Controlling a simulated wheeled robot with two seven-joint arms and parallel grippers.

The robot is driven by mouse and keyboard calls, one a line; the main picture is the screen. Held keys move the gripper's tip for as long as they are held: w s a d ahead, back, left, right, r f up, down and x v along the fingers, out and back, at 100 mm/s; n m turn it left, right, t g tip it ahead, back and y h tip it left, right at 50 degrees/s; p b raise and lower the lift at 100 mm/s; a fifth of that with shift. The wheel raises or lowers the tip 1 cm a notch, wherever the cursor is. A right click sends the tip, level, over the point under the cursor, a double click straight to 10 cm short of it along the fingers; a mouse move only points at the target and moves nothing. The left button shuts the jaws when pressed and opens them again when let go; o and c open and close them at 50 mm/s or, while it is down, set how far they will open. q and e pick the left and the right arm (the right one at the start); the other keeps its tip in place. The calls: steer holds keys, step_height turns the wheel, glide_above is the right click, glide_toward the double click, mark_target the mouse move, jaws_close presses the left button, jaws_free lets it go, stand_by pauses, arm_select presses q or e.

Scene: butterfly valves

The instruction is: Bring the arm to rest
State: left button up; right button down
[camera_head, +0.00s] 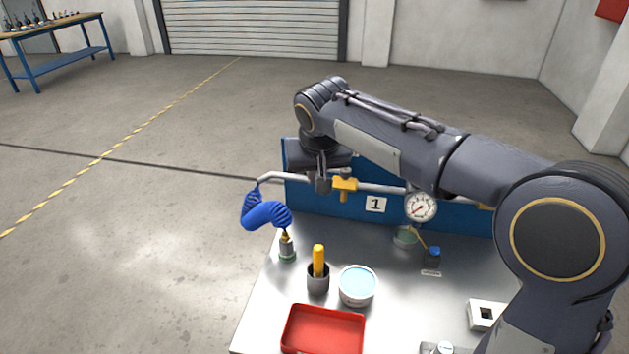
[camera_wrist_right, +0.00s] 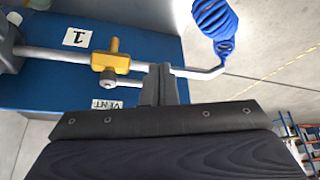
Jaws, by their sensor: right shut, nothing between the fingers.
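My right arm reaches across from the right in the head view, with its wrist bent down over the blue panel. My right gripper (camera_head: 322,184) is shut and empty, close beside the pipe and just left of the yellow-handled valve (camera_head: 345,186). In the right wrist view, the shut fingers (camera_wrist_right: 160,84) overlap the grey pipe (camera_wrist_right: 205,74), to the right of the yellow valve (camera_wrist_right: 110,60). I cannot tell whether they touch the pipe. My left gripper is not in view.
A blue coiled hose (camera_head: 265,214) hangs from the pipe's left end. A pressure gauge (camera_head: 421,207) stands on the pipe. The bench holds a red tray (camera_head: 322,332), a grey cup with a yellow handle (camera_head: 318,278) and a round tin (camera_head: 357,286).

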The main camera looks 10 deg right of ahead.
steer(key=a+v, duration=0.1)
steer(key=v, duration=0.4)
steer(key=s+d+f+y, duration=0.1)
steer(key=s+d+f, duration=0.1)
steer(key=s+d, duration=0.45)
steer(key=s+d+f+y, duration=0.1)
steer(key=s+d+f, duration=0.2)
steer(key=s+d, duration=0.35)
steer(key=s+a+f+y, duration=0.1)
steer(key=s+f, duration=0.4)
steer(key=s, duration=0.3)
steer(key=s+a+f+m, duration=0.1)
steer(key=s+f, duration=0.4)
steer(key=s, duration=0.3)
steer(key=shift+s+y, duration=0.15)
steer(key=shift+y, duration=0.25)
